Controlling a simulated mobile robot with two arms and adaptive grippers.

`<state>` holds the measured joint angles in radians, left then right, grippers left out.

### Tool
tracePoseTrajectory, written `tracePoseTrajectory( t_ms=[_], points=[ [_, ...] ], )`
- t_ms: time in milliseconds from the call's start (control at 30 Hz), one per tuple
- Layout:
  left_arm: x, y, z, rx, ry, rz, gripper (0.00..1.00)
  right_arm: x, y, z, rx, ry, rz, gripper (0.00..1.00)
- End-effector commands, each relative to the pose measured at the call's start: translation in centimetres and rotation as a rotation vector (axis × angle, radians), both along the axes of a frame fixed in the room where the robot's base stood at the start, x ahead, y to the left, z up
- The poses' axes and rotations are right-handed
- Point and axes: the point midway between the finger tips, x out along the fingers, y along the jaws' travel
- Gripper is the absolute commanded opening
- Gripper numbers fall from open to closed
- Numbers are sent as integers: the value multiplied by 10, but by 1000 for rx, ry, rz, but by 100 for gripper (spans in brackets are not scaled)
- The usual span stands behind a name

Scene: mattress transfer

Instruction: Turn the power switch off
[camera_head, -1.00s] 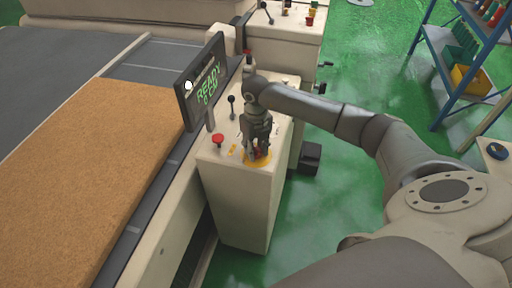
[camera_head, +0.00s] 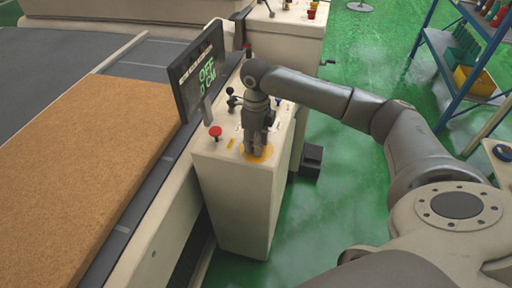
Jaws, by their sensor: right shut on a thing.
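The power switch sits at the yellow round plate (camera_head: 266,154) on top of the beige control box (camera_head: 238,200). My right gripper (camera_head: 256,152) points down over this plate and is shut on the switch, which the fingers mostly hide. The display screen (camera_head: 201,70) behind it reads "OFF" in green, with a second line below. A red mushroom button (camera_head: 215,132) and a black lever (camera_head: 231,97) stand to the left of the gripper. My left gripper is not in view.
A brown mattress (camera_head: 85,160) lies on the conveyor at left. A second control box (camera_head: 290,32) stands behind. A blue shelf (camera_head: 455,60) with bins is at upper right. Green floor (camera_head: 350,180) is open to the right.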

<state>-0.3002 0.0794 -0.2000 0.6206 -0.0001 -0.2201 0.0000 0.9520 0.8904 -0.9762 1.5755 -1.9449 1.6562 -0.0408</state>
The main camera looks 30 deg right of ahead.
Motion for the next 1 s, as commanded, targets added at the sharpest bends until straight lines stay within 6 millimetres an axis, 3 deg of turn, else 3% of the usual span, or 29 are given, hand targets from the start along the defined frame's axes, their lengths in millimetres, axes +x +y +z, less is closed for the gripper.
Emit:
tracePoseTrajectory(
  t_ms=[33, 500, 1000],
  points=[
    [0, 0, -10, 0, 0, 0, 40, 1, 0, -3, 0, -6, 43, 8],
    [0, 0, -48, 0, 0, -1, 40, 1, 0, -2, 0, -6, 487, 8],
    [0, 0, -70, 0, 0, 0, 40, 1, 0, 0, -1, -6, 833, 8]
  ],
)
